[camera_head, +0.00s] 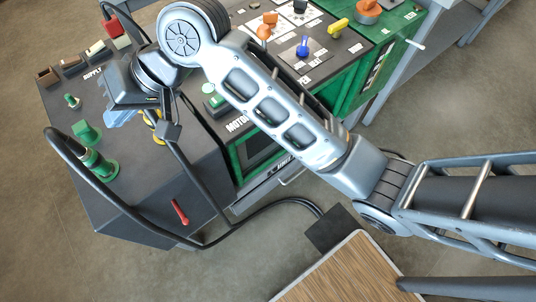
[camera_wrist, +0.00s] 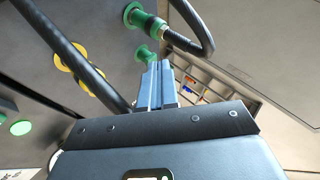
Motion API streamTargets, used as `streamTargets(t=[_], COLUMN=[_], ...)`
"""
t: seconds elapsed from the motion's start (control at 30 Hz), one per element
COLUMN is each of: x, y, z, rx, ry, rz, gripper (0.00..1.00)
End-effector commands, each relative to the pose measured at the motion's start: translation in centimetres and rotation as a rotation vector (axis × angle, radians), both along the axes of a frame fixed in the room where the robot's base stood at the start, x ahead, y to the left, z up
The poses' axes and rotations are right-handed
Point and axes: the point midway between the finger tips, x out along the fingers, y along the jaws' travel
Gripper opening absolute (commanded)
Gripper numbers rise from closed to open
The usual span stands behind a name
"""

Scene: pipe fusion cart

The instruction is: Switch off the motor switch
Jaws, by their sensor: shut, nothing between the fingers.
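A green switch (camera_head: 214,102) sits on the dark top beside the partly covered "MOTOR" lettering (camera_head: 237,125), just left of my arm in the head view. My gripper (camera_head: 122,118) is left of it, over the dark supply box, with the two blue fingers together. The wrist view shows the shut fingers (camera_wrist: 160,82) with nothing between them, pointing toward a green plug area. A green round part (camera_wrist: 20,127) shows at the left edge there; I cannot tell whether it is the motor switch. My arm hides part of the panel.
A black cable (camera_head: 62,145) loops from a green connector (camera_head: 98,163) on the supply box (camera_head: 150,195). A red lever (camera_head: 180,212) is on the box's front. A green cart (camera_head: 375,75) stands behind my arm.

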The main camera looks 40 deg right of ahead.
Motion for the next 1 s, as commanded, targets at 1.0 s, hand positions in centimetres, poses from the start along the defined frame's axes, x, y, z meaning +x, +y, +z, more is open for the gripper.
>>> streamTargets(t=[1.0], x=[-6.6], y=[-1.3], z=[-2.3], rx=[0.229], ry=[-0.224], rz=[-0.357], gripper=[0.0])
